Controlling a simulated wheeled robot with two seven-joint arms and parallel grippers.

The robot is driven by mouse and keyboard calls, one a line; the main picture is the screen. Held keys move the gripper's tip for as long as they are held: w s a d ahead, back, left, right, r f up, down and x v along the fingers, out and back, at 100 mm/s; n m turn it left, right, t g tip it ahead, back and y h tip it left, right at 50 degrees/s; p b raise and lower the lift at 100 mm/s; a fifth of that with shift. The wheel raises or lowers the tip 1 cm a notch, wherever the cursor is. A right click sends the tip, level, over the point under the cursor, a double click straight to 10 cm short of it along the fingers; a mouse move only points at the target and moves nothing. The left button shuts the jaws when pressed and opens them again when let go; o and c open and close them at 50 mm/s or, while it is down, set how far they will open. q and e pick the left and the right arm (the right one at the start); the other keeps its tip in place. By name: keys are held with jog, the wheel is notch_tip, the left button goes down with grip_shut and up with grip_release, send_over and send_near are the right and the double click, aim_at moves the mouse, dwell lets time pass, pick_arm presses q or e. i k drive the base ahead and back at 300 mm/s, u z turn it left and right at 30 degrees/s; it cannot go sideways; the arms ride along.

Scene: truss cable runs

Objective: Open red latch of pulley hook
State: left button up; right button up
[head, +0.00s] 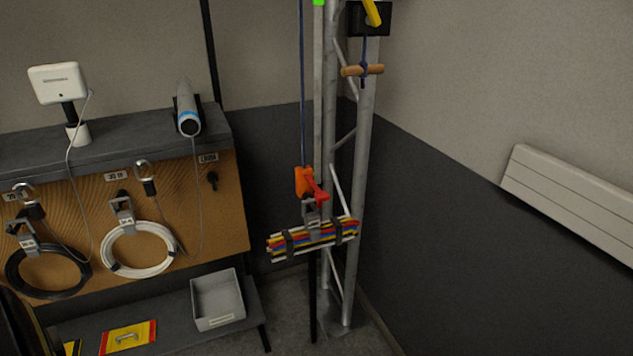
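The orange pulley hook (304,181) hangs at the lower end of a dark blue rope (302,90) beside the truss. Its red latch (319,194) sticks out to the lower right of the orange body; at this size I cannot tell whether it is open or shut. Below the hook, a grey clamp (311,214) joins to a strapped bundle of coloured cables (313,238). Neither of my grippers shows. A dark shape at the lower left edge may be part of my own body.
The metal truss (362,200) stands right behind the hook. A wooden toggle (362,70) hangs from a rope higher up. At left are a pegboard with cable coils (138,250), a bench (110,138) and a grey bin (217,300). A radiator (575,190) is on the right wall.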

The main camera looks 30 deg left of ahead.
aim_at(320, 196)
jog(key=z, duration=0.9)
jog(key=i, duration=0.3)
jog(key=u, duration=2.75)
